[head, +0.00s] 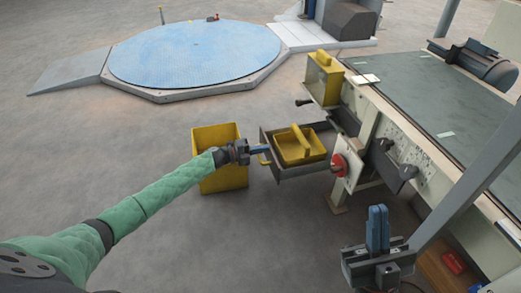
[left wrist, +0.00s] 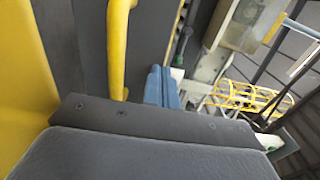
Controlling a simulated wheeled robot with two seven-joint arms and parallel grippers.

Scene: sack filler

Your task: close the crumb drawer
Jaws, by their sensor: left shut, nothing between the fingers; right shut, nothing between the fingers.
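The crumb drawer (head: 303,172) is a grey open-topped box pulled out from the machine's side in the head view. Its yellow handle (head: 264,158) is on the outer face and also shows in the left wrist view (left wrist: 118,50). A yellow pan with a bar handle (head: 299,150) lies in the drawer. My left gripper (head: 262,149) is shut and empty, its blue fingers pointing at the drawer's outer face close to the handle. The wrist view shows the fingers (left wrist: 162,88) beside the handle; contact is unclear. My right gripper (head: 378,228) is shut and empty, pointing up, away from the drawer.
A yellow bin (head: 222,178) stands on the floor just left of the drawer. A red knob (head: 339,166) on a pale plate sits right of the drawer. A yellow box (head: 324,80) is on the machine's corner above. Open floor lies in front and left.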

